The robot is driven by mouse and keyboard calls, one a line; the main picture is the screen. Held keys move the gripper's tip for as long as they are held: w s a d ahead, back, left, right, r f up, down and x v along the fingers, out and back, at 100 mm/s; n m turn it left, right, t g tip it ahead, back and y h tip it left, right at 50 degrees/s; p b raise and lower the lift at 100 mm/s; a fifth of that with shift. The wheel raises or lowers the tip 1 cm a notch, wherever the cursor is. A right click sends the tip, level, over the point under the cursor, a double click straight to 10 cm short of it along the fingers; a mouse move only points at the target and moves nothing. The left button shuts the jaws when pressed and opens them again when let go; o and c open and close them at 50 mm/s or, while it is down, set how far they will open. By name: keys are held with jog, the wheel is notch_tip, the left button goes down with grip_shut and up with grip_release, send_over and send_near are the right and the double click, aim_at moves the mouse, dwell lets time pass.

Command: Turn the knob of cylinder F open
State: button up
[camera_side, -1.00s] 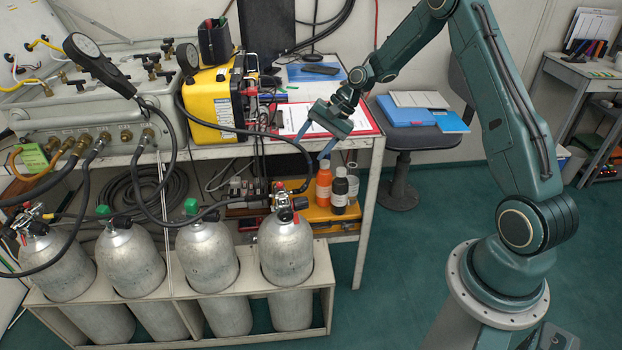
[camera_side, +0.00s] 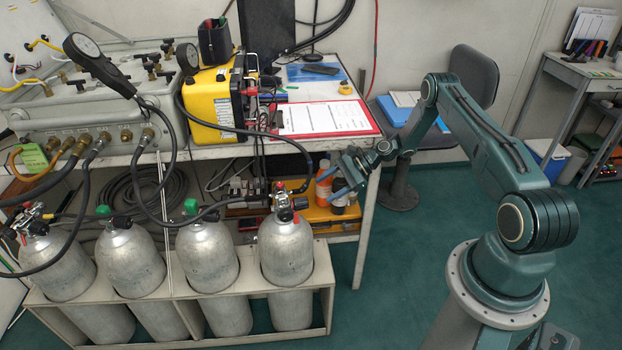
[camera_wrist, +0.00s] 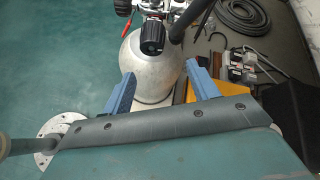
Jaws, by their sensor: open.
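The rightmost silver cylinder (camera_side: 286,250) stands upright in the rack; I cannot read a letter F on it. Its valve (camera_side: 282,198) has a black knob (camera_side: 300,203) on the right side, with a hose attached. In the wrist view the black knob (camera_wrist: 152,38) faces me, beyond and between my fingers, in front of the silver cylinder (camera_wrist: 155,72). My gripper (camera_side: 330,182) is open and empty, to the right of the knob and slightly above it, apart from it. Both blue fingers show in the wrist view (camera_wrist: 158,72).
Other cylinders (camera_side: 208,255) stand to the left in the rack (camera_side: 325,290). The bench (camera_side: 368,143) overhangs behind my gripper. An orange bottle (camera_side: 324,188) and a yellow case (camera_side: 318,214) sit on the lower shelf close behind.

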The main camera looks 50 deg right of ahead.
aim_at(307, 200)
jog(key=shift+s+d+r+m+y, duration=0.3)
jog(key=shift+s+d+m+y, duration=0.2)
jog(key=shift+m, duration=0.45)
jog(key=shift+s+d+r+m+y, duration=0.35)
jog(key=shift+s+m+y, duration=0.2)
jog(key=shift+m, duration=0.4)
jog(key=shift+a+f, duration=0.1)
jog(key=shift+x, duration=5.9)
jog(key=shift+w, duration=0.15)
jog(key=shift+c, duration=0.2)
jog(key=c, duration=0.9)
